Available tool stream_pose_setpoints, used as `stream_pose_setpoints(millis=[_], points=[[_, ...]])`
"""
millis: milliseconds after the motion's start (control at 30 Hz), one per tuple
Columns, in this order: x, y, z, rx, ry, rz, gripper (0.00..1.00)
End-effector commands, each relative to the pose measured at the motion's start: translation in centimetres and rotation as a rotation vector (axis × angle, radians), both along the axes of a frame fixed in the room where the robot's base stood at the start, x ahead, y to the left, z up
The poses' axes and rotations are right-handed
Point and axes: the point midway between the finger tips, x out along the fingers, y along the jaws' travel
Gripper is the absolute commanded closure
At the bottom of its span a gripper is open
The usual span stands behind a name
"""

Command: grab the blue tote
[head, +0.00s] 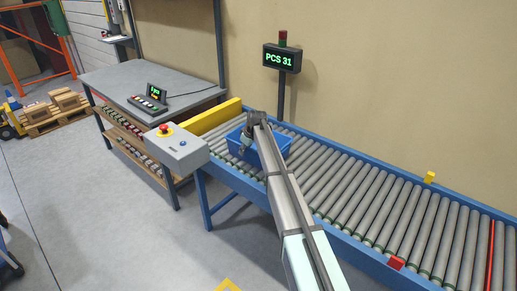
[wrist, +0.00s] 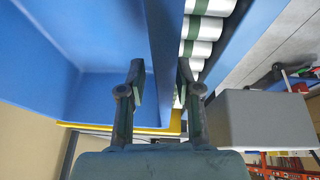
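The blue tote (head: 270,152) sits on the roller conveyor, near its left end, partly hidden by my arm. In the wrist view, the tote's inside (wrist: 105,45) fills the upper left, and one side wall runs down the middle. My gripper (head: 246,143) is at the tote's near left side. In the wrist view, my gripper (wrist: 160,82) has one finger inside the tote and one outside, with the wall between them. The fingers are apart, and I cannot tell whether either touches the wall. No other object shows inside the visible part of the tote.
The roller conveyor (head: 355,185) is clear to the right. A yellow end stop (head: 215,117) stands left of the tote. A grey button box (head: 177,150) with a red button is close by in front. A display post (head: 282,58) reading PCS 31 stands behind.

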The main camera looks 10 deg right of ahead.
Motion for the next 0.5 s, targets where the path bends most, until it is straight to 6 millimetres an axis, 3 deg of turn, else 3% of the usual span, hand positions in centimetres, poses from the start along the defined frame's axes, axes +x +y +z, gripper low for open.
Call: stream_pose_setpoints(millis=[267, 367, 500], points=[[0.19, 0.14, -0.61, 0.000, 0.000, 0.000, 0.67], [0.18, 0.13, -0.59, 0.000, 0.000, 0.000, 0.99], [0.17, 0.12, -0.58, 0.000, 0.000, 0.000, 1.00]])
